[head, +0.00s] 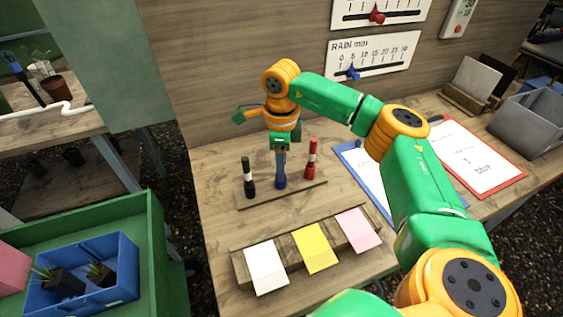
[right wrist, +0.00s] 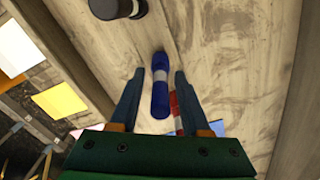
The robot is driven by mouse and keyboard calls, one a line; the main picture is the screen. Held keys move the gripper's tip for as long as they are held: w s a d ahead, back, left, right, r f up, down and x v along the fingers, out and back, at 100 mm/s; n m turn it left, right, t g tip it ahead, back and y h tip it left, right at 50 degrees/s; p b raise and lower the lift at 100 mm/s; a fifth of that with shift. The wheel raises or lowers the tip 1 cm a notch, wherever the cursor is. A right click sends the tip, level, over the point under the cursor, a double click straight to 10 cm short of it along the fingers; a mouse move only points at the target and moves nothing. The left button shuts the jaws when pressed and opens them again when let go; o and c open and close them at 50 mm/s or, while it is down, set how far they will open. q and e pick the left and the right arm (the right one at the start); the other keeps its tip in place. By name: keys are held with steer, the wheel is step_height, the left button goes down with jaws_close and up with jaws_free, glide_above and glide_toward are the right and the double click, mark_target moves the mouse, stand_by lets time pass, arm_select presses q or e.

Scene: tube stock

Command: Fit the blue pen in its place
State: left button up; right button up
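The blue pen (head: 281,178) stands upright at the middle of a wooden pen strip (head: 304,190), between a black pen (head: 248,178) and a red pen (head: 312,160). I cannot tell how deep its foot sits. My right gripper (head: 281,152) is above the strip, pointing down over the blue pen's upper part. In the right wrist view, the blue pen (right wrist: 160,98) with its white band lies between the spread fingers of the right gripper (right wrist: 157,95), with a gap on both sides. The red pen (right wrist: 174,103) is partly hidden behind it. My left gripper is not in view.
A wooden block with white, yellow (head: 316,248) and pink cards lies in front of the strip. A blue clipboard (head: 352,160) and a red clipboard (head: 507,172) lie to the right. A wooden wall with slider gauges (head: 373,56) stands behind.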

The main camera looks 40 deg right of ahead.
step_height(320, 180, up, 7)
steer(key=shift+r+b, duration=0.1)
steer(key=shift+b, duration=0.3)
stand_by(0.4)
